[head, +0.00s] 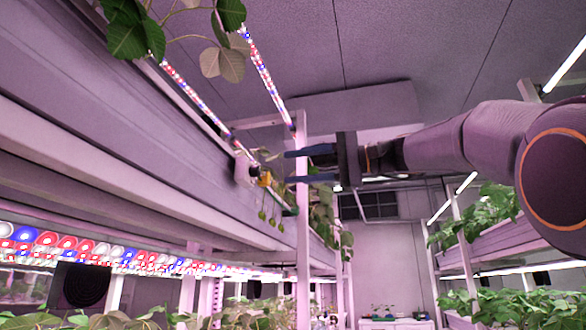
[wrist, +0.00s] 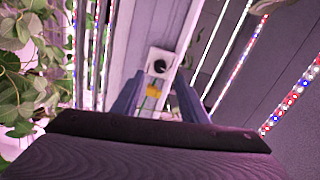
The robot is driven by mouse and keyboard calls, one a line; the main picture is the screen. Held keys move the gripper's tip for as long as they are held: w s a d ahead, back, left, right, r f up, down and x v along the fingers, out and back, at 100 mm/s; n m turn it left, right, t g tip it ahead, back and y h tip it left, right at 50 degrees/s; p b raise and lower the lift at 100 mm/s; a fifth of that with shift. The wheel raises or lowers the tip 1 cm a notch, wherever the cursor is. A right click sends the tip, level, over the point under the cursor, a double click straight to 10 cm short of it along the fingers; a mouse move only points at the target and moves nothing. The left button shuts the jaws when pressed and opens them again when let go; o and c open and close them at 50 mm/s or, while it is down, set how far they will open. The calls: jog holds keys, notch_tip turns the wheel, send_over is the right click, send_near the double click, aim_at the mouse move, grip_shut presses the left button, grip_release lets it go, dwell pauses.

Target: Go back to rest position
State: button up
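My gripper (head: 312,165) is raised in the head view, with my arm reaching in from the right. Its two blue fingers are apart and point left toward the side of the upper rack (head: 130,130). Nothing shows held between them. In the wrist view the fingers of my gripper (wrist: 157,100) stand apart, with a yellow piece (wrist: 153,91) and a white box with a dark round part (wrist: 160,63) beyond the gap. The yellow piece also shows in the head view (head: 265,179), left of the fingertips.
Small green berries (head: 262,214) hang below the yellow piece. A white rack post (head: 302,230) stands close to the fingers. Leafy plants (head: 480,215) fill racks on the right. A white table (head: 392,323) stands at the far end of the aisle. LED strips (head: 265,75) run overhead.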

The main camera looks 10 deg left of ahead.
dwell(0.4)
